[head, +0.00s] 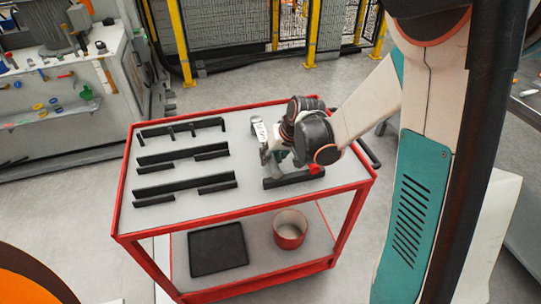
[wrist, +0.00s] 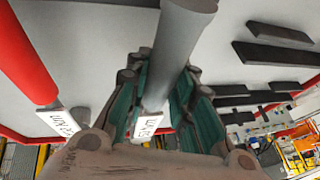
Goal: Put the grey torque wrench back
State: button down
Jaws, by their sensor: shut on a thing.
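The grey torque wrench (wrist: 168,62) shows in the wrist view as a thick grey cylinder with a white label near my gripper's palm. My gripper (wrist: 160,88) is shut on it, with a teal-lined finger on each side. A red-handled tool (wrist: 27,55) with a similar label lies beside it at left, apart from my fingers. In the head view my gripper (head: 272,156) is low over the right half of the red-framed cart (head: 245,195). My wrist hides most of the wrench there. I cannot tell whether the wrench touches a support.
A black holder bar (head: 293,179) lies by my gripper, with a red piece (head: 316,169) at its right end. Several black holder bars (head: 183,155) fill the cart's left side. The lower shelf bears a black tray (head: 217,250) and a red-rimmed bin (head: 290,230).

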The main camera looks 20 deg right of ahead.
jog(key=shift+f+b, duration=0.55)
jog(key=shift+f, duration=0.05)
jog(key=c, duration=1.3)
grip_release()
jog(key=shift+r, duration=0.1)
